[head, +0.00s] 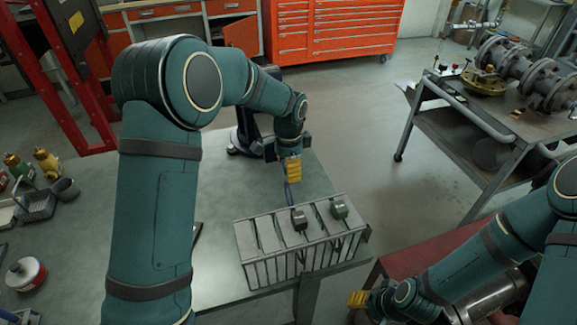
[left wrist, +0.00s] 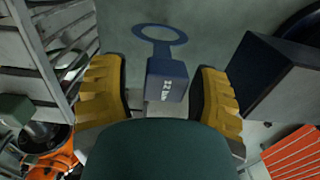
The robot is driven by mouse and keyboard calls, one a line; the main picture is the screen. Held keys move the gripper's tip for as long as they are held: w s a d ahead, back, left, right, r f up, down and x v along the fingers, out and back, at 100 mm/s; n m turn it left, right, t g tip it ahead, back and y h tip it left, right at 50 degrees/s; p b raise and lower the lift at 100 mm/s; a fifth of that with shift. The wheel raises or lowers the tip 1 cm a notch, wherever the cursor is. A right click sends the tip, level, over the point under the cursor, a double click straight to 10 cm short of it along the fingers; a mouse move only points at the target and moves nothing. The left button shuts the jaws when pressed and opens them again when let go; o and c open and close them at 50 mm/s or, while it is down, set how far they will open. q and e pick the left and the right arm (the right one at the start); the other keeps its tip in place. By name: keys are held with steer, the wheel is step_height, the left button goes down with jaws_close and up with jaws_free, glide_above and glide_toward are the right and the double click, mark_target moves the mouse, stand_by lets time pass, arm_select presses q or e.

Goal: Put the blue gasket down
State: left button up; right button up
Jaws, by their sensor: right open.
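The blue gasket (left wrist: 160,36) is a flat ring with a block-shaped handle (left wrist: 167,80) in the left wrist view. Its handle lies between the yellow fingers of my left gripper (left wrist: 163,92). A narrow gap shows beside the handle on the left, so a firm hold is unclear. In the head view my left gripper (head: 292,170) is above the table, just behind the slotted rack (head: 262,277). A thin blue strip of the gasket (head: 289,193) shows below its fingertips. My right gripper (head: 357,299) is open and empty at the lower right, apart from the rack.
The table (head: 215,215) is bare left of the rack. Bottles and a small basket (head: 38,207) stand at far left. A cart (head: 470,115) with pipe parts stands at right.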

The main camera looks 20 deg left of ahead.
arm_select(q)
steer(key=shift+r, duration=0.1)
step_height(320, 180, up, 12)
steer(key=p, duration=0.2)
stand_by(0.3)
steer(key=shift+s, duration=0.1)
stand_by(0.4)
